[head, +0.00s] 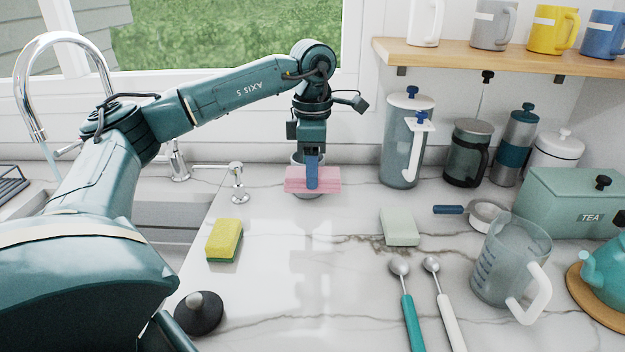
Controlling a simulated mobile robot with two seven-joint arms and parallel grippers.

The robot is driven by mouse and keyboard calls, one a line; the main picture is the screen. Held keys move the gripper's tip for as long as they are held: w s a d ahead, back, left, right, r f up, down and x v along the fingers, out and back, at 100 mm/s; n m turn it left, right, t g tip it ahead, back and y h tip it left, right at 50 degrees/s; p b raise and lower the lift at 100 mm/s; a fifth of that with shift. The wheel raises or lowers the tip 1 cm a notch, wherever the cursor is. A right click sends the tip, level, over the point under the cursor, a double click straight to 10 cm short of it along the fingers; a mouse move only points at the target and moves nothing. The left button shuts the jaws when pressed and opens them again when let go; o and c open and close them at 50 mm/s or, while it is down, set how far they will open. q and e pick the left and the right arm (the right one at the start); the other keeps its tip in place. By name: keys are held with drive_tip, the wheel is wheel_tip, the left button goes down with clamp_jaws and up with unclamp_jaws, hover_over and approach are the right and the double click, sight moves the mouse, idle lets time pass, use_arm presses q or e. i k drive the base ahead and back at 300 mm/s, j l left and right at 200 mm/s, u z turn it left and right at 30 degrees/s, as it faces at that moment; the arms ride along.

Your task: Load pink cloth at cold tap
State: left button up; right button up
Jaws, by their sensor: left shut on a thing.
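A folded pink cloth (326,180) is in my left gripper (312,184), whose blue fingers are shut on it. The gripper points down over the back of the marble counter. Whether the cloth touches the counter is hard to tell. A pale round vessel stands behind the cloth, mostly hidden by it and the gripper. A small chrome tap (178,165) stands at the back left, with a thin arm reaching right to another chrome fitting (238,182). A tall chrome gooseneck faucet (62,38) rises farther left. No hot or cold mark is readable. My right gripper is not in view.
A yellow-green sponge (224,240), a pale green block (400,226), a black stopper (198,312) and two spoons (409,310) lie on the counter. A glass jug (508,265), canisters and a tea box (575,203) crowd the right. The front middle is clear.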

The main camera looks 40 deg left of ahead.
sight(172, 145)
drive_tip(key=k+u, duration=0.1)
drive_tip(key=k+j+u, duration=0.65)
drive_tip(key=u, duration=0.15)
drive_tip(key=j, duration=0.1)
